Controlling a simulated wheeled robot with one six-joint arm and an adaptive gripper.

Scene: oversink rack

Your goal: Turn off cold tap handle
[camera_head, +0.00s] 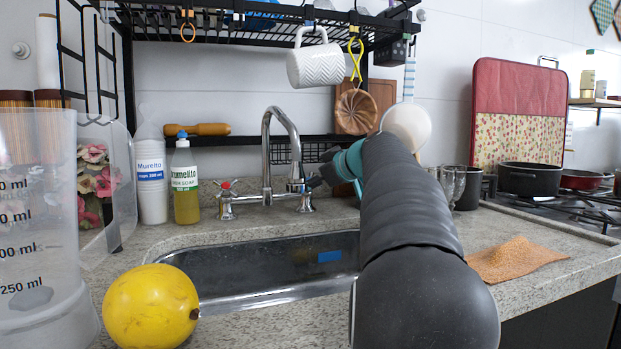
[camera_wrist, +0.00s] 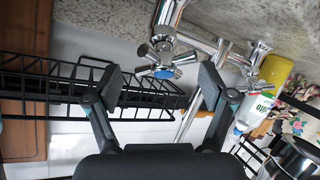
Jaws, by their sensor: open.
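The cold tap handle (camera_wrist: 163,58) is a chrome cross with a blue centre disc. In the wrist view it sits between the two spread fingers of my gripper (camera_wrist: 161,84), with space on both sides. I see no contact, though the exact depth is hard to tell. In the head view my gripper (camera_head: 318,180) is beside the cold tap's chrome base (camera_head: 306,204), right of the faucet, and partly hides the handle. The tall chrome spout (camera_head: 267,150) stands in the middle. The red-marked hot handle (camera_head: 226,188) is to its left.
The steel sink basin (camera_head: 250,268) is in front of the taps. A black rack (camera_head: 250,35) with a hanging white mug (camera_head: 313,64) is above. A soap bottle (camera_head: 185,180) stands left. A yellow fruit (camera_head: 150,306) is at front left, an orange cloth (camera_head: 515,260) at right.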

